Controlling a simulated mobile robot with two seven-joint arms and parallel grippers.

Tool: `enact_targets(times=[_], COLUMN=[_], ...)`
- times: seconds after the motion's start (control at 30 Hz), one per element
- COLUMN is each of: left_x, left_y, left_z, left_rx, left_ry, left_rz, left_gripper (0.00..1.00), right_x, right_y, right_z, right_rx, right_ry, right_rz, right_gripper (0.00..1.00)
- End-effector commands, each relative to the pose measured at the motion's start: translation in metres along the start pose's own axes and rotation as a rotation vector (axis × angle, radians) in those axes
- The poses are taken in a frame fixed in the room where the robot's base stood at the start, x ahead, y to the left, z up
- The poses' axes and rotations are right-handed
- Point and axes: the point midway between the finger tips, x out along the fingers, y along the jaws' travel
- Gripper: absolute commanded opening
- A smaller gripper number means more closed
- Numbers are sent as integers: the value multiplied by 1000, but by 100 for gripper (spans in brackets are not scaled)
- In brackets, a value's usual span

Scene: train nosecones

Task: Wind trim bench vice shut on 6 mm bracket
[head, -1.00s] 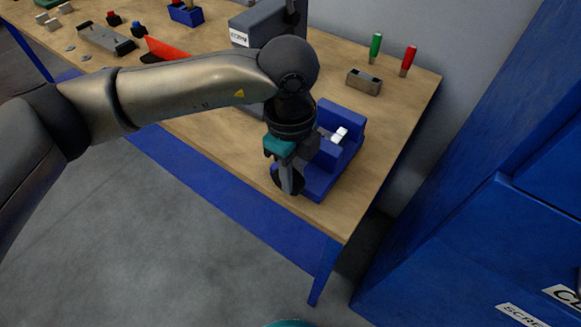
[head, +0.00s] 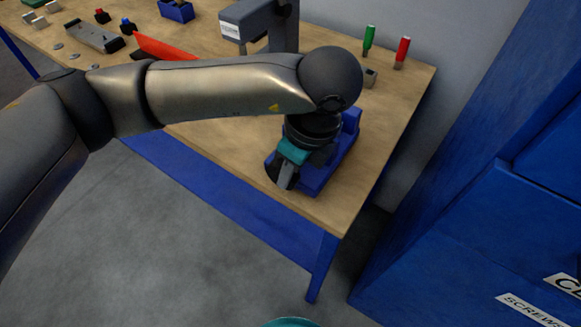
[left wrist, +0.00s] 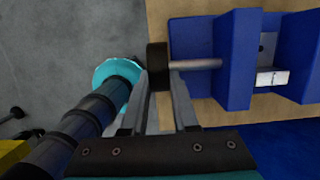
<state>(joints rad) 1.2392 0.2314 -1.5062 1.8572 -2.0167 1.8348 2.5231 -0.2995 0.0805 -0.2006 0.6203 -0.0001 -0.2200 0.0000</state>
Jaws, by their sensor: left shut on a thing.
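The blue trim bench vice (head: 318,177) stands at the table's front right corner, partly hidden by my left arm. The left wrist view shows its blue jaw block (left wrist: 234,60), screw shaft (left wrist: 198,65) and black handle wheel (left wrist: 157,58). A small pale bracket (left wrist: 271,78) sits between the vice jaws; whether both jaws touch it I cannot tell. In the head view it is hidden behind my arm. My left gripper (head: 282,178) is shut on the handle wheel, a finger on each side; it also shows in the left wrist view (left wrist: 158,75). My right gripper is not in view.
A grey press-like machine (head: 262,22) stands behind my arm. Green (head: 369,37) and red (head: 402,50) handled tools stand at the back right. A blue cabinet (head: 450,230) is right of the table. Several small parts lie at the far left.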

Motion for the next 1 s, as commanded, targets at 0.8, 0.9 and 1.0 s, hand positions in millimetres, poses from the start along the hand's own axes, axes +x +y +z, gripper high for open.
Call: enact_targets(times=[0.8, 0.9, 1.0], left_x=[-38, -63, -88], left_y=[-1, -1, -1], left_z=[0, 0, 0], left_rx=[2, 2, 1], left_ry=[1, 0, 0], left_rz=[-5, -6, -6], left_gripper=[57, 57, 57], right_x=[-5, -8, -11], right_y=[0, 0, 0], right_z=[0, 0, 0], right_rx=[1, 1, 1], right_ry=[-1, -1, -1], right_rz=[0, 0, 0], right_gripper=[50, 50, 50])
